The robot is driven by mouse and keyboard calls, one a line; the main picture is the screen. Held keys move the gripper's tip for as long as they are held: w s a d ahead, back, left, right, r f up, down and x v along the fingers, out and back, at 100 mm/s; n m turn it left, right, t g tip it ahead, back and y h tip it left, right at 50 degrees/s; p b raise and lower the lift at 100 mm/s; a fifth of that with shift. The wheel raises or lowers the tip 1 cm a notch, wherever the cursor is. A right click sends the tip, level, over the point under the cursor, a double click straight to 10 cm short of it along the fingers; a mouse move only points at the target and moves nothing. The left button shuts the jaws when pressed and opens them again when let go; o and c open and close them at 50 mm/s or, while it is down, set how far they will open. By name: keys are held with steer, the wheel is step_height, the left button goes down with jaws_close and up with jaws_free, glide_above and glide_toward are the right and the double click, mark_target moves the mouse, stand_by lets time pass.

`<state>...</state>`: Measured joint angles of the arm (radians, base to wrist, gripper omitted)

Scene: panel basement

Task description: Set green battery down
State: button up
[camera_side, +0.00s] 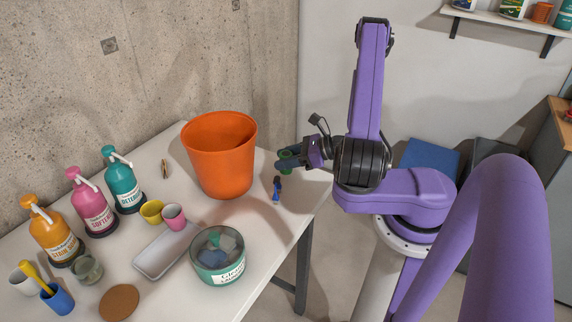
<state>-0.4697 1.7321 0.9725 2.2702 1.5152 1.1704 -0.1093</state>
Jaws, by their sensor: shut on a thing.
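My gripper (284,160) is at the right end of the white table, just right of the orange bucket. It is shut on the green battery (286,155), which shows as a small green shape between the dark fingers. The fingers hide part of the battery. I cannot tell from this view whether it touches the table or hangs above it.
The orange bucket (219,160) stands close to my gripper. A teal-labelled tub (218,256), a grey tray (166,250), cups and pump bottles stand further left. The table's right edge is near.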

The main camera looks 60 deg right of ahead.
mark_target(286, 153)
step_height(286, 153, up, 7)
steer(key=shift+r, duration=0.15)
